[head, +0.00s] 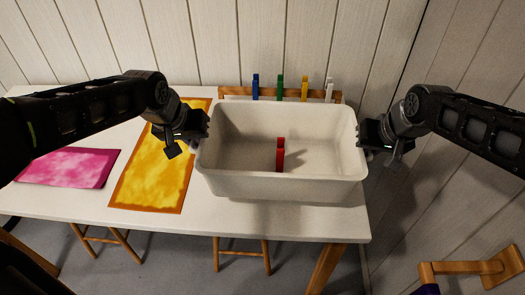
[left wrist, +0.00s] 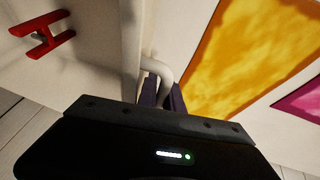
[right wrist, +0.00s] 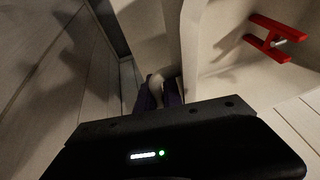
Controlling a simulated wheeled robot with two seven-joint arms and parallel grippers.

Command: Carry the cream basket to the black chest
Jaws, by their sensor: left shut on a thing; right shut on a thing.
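The cream basket (head: 285,187) is a deep rectangular tub, held level between my two grippers at the right part of the white table. A red H-shaped piece (head: 280,155) lies inside it; it also shows in the left wrist view (left wrist: 40,37) and the right wrist view (right wrist: 277,40). My left gripper (head: 203,124) is shut on the handle (left wrist: 158,72) at the basket's left end. My right gripper (head: 362,133) is shut on the handle at its right end, where the wrist view (right wrist: 155,88) is dim. I cannot tell whether the basket's underside touches the table. No black chest is clearly visible.
The white table (head: 75,205) carries a yellow cloth (head: 155,180) in an orange frame and a pink cloth (head: 70,167) at left. Behind the basket, a wooden rack (head: 235,91) holds coloured pegs. A plank wall stands behind and right. A wooden piece (head: 468,268) shows at lower right.

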